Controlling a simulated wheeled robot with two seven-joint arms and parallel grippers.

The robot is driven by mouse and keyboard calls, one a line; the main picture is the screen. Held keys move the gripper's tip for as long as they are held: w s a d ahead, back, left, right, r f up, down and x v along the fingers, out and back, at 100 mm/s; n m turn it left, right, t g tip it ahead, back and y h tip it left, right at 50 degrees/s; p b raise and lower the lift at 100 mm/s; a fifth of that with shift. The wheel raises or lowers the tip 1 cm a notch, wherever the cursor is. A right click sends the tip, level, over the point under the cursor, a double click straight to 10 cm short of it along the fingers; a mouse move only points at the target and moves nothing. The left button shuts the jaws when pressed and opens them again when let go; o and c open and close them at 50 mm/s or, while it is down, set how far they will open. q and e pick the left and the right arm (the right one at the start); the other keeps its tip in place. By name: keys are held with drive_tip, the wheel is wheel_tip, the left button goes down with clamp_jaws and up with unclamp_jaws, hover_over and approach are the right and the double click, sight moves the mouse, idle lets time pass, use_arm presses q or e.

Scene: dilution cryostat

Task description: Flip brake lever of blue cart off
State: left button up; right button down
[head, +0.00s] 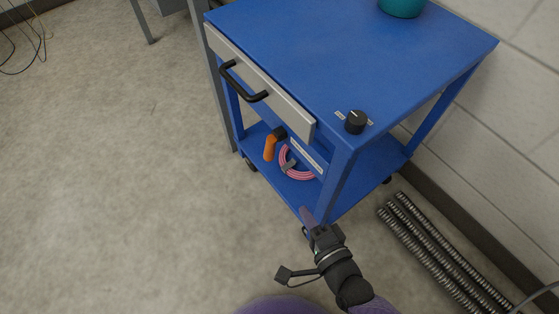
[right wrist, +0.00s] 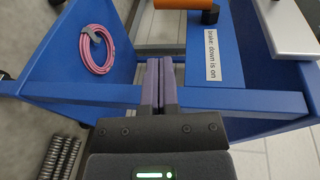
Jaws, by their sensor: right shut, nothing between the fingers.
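The blue cart (head: 345,50) stands by the wall. Its brake lever (head: 269,149) has an orange handle on a black pivot below the drawer, and the handle hangs downward from the pivot. In the right wrist view the orange handle (right wrist: 183,4) is cut by the top edge. A label (right wrist: 212,56) beside it reads "brake: down is on". My right gripper (head: 306,214) is shut and empty, at the cart's near lower corner and apart from the lever. Its closed fingers (right wrist: 160,66) point toward the cart in the right wrist view. My left gripper is not in view.
A pink cable coil (head: 297,162) lies on the lower shelf near the lever. The drawer has a black handle (head: 243,83). A black knob (head: 355,122) and a teal container (head: 402,6) are on top. Ribbed metal hoses (head: 440,252) lie at right.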

drive_tip(key=b, duration=0.5)
approach(272, 156)
wheel_tip(272, 156, down, 3)
drive_tip(key=w+a, duration=0.1)
drive_tip(key=w, duration=0.2)
drive_tip(key=w+a, duration=0.1)
drive_tip(key=w+r+b, duration=0.1)
drive_tip(key=w, duration=0.1)
drive_tip(key=shift+a+r, duration=0.2)
drive_tip(key=shift+a, duration=0.2)
drive_tip(key=shift+w+r, duration=0.1)
drive_tip(key=shift+w, duration=0.1)
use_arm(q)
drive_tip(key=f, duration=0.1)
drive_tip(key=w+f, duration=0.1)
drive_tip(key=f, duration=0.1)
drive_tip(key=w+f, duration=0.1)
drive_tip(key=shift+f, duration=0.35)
